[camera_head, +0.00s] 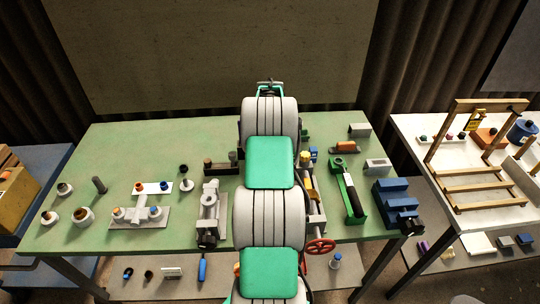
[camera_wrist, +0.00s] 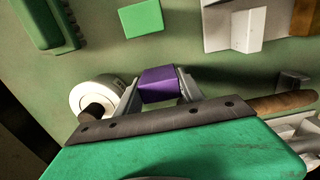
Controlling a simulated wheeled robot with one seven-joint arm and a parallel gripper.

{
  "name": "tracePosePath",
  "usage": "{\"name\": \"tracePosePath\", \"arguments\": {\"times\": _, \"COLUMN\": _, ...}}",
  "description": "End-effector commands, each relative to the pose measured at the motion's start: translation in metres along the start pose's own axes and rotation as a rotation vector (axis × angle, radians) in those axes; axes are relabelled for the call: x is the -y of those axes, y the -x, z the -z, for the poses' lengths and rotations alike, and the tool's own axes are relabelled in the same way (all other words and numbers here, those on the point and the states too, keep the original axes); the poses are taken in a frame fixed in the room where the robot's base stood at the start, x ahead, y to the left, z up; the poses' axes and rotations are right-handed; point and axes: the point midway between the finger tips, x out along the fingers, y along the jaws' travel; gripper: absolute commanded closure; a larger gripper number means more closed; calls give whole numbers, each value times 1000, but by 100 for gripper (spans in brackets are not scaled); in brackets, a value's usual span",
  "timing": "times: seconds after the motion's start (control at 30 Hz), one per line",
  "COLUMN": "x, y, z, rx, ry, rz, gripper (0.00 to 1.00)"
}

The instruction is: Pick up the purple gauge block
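The purple gauge block (camera_wrist: 158,84) shows in the wrist view between the two fingers of my gripper (camera_wrist: 159,88). Both fingers appear to touch its sides, so my gripper looks shut on it. The block's lower end is partly hidden by the gripper body. In the head view my gripper (camera_head: 269,84) is at the end of my outstretched arm, near the back edge of the green table (camera_head: 130,140). The block cannot be made out there, and my arm hides the middle of the table.
In the wrist view a white round part (camera_wrist: 94,94) is left of the fingers, with a green block (camera_wrist: 142,18) and a pale angled bracket (camera_wrist: 235,28) beyond. In the head view a grey vise (camera_head: 209,212) and a blue stepped block (camera_head: 396,200) flank my arm.

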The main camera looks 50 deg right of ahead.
Motion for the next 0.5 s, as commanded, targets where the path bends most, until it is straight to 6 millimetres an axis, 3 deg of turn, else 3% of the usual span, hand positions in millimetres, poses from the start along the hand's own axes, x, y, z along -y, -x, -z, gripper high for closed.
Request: {"name": "tracePosePath", "arguments": {"times": 0.5, "x": 0, "y": 1, "z": 0, "rx": 0, "ry": 0, "rz": -2, "gripper": 99}}
